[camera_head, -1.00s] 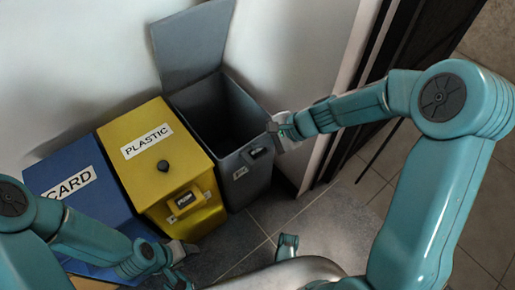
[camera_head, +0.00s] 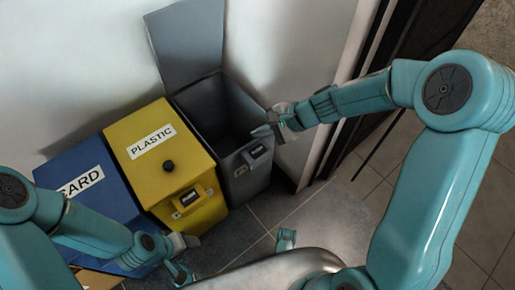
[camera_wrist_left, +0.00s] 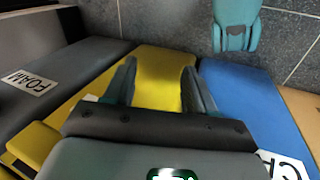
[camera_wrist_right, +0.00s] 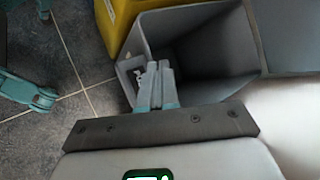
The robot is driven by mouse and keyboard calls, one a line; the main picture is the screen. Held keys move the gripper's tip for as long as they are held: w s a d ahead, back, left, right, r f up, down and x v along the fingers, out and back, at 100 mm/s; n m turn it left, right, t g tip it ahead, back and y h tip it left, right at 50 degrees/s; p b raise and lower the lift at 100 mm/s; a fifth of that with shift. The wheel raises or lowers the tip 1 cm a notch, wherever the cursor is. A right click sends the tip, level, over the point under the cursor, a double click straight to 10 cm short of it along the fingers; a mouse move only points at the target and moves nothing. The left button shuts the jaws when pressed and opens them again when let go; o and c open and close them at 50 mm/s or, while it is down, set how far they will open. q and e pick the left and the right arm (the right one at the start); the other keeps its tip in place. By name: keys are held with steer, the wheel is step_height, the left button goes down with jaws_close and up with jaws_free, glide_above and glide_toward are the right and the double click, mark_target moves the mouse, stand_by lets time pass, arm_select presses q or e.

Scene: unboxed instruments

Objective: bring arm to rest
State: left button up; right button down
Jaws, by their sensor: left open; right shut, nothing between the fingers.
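My right gripper (camera_head: 272,128) is shut and empty beside the front right rim of the open grey bin (camera_head: 240,158). In the right wrist view its closed fingers (camera_wrist_right: 155,84) appear in front of that bin's opening (camera_wrist_right: 205,60). My left gripper (camera_head: 188,258) is low at the lower left, in front of the bins. In the left wrist view its fingers (camera_wrist_left: 160,82) are spread, with nothing between them, and the yellow bin (camera_wrist_left: 160,68) shows behind them.
The yellow PLASTIC bin (camera_head: 152,135) and the blue CARD bin (camera_head: 112,205) have closed lids. The grey bin's lid (camera_head: 188,42) stands raised against the white wall (camera_head: 80,60). A dark door frame (camera_head: 400,40) is at the right. Tiled floor (camera_head: 240,232) lies in front.

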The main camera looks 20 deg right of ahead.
stand_by(0.3)
steer(key=s+a+f+n+g+h, duration=0.1)
steer(key=s+f+n+g+h, duration=0.3)
steer(key=s+f, duration=0.65)
steer(key=s+a+f+n+g, duration=0.1)
steer(key=s+a+f+n, duration=0.1)
steer(key=s+f+n, duration=0.7)
arm_select(q)
step_height(320, 180, up, 31)
steer(key=s+d+g+p, duration=0.1)
steer(key=s+p, duration=0.1)
steer(key=p, duration=2.9)
steer(key=shift+s+d+m+p, duration=0.25)
steer(key=shift+s+m+p, duration=0.05)
steer(key=shift+p, duration=0.05)
arm_select(e)
step_height(320, 180, up, 30)
steer(key=t, duration=0.1)
steer(key=shift+s+a, duration=0.2)
steer(key=shift+s, duration=0.1)
